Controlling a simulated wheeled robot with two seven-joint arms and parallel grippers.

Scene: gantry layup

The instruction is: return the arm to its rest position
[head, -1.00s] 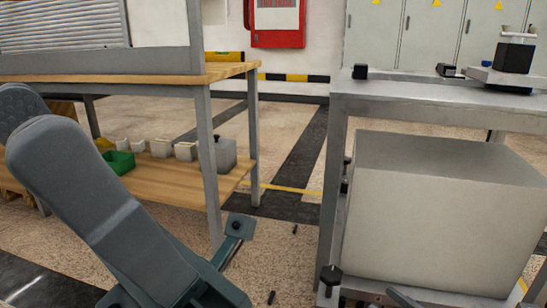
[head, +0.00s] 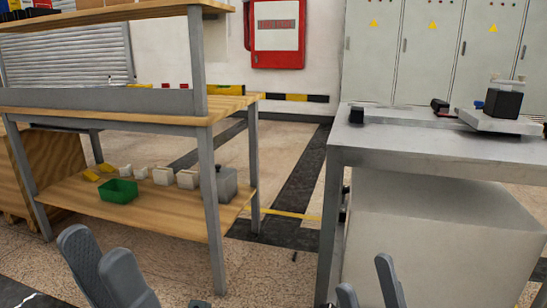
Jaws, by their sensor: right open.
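My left gripper (head: 94,250) shows at the bottom left of the head view, its grey fingers pointing up in front of the wooden bench. One finger partly covers the other, so I cannot tell the gap between them. I see nothing held at its tips. My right gripper (head: 366,278) shows at the bottom right, in front of the metal table. Its two fingers stand apart and empty. Both wrists and most of both arms are below the picture.
A wooden bench (head: 120,108) stands at left, with a green bin (head: 118,191) on its lower shelf. A metal table (head: 430,152) at right carries a black block on a plate (head: 500,122); a large pale box (head: 430,240) is beneath. Open floor lies between.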

